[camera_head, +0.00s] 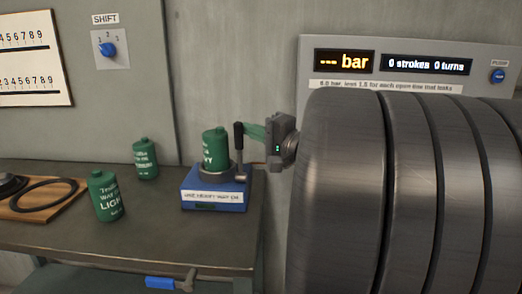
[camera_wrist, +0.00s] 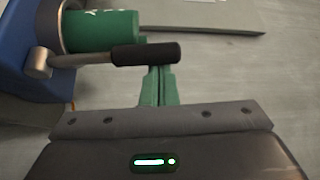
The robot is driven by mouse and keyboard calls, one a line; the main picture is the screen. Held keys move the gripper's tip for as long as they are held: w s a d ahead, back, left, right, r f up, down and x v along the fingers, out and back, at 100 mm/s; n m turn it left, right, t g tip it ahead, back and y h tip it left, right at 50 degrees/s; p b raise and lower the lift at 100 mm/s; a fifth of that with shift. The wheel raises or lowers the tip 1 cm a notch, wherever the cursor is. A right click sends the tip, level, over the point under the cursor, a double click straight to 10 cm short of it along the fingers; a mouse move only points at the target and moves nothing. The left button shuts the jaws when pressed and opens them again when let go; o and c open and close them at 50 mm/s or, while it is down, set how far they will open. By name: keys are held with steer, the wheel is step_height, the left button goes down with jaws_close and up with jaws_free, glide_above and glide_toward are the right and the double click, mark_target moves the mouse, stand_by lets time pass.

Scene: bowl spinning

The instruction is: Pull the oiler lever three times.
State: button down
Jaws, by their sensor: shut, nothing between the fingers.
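The oiler (camera_head: 214,199) is a blue base on the bench with a green canister (camera_head: 214,150) upright in its grey collar. Its lever (camera_head: 239,158) stands up at the base's right side and ends in a black grip. In the wrist view the black grip (camera_wrist: 146,53) lies across the picture, with its rod running left to the oiler. My gripper (camera_head: 247,131) has green fingers pressed together, with nothing between them. The fingertips are right at the grip; in the wrist view my gripper (camera_wrist: 160,69) meets the grip's lower edge. I cannot tell whether they touch.
Two green canisters (camera_head: 107,197) (camera_head: 145,160) stand left of the oiler. A wooden board (camera_head: 50,208) with a black ring lies far left. A display (camera_head: 428,64) reads 0 strokes, 0 turns. A SHIFT knob (camera_head: 107,49) is on the wall. A blue handle (camera_head: 162,282) shows below the bench edge.

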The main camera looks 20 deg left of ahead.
steer(key=s+n+y+b, duration=0.1)
steer(key=b, duration=0.3)
steer(key=s+f+n+b, duration=0.1)
steer(key=s+n+b, duration=0.1)
steer(key=b, duration=0.2)
steer(key=s+d+n+y+b, duration=0.1)
steer(key=b, duration=0.3)
steer(key=shift+s+d+f+n+g+y, duration=0.1)
steer(key=shift+s+f+n+g+y, duration=0.2)
steer(key=shift+s+f+n, duration=0.1)
steer(key=shift+s+r+b, duration=0.1)
steer(key=shift+r+b, duration=0.05)
steer(key=shift+b, duration=0.3)
steer(key=shift+d, duration=0.1)
steer(key=p+v, duration=0.2)
steer(key=v, duration=1.1)
steer(key=shift+d+f, duration=0.25)
steer(key=shift+d, duration=0.05)
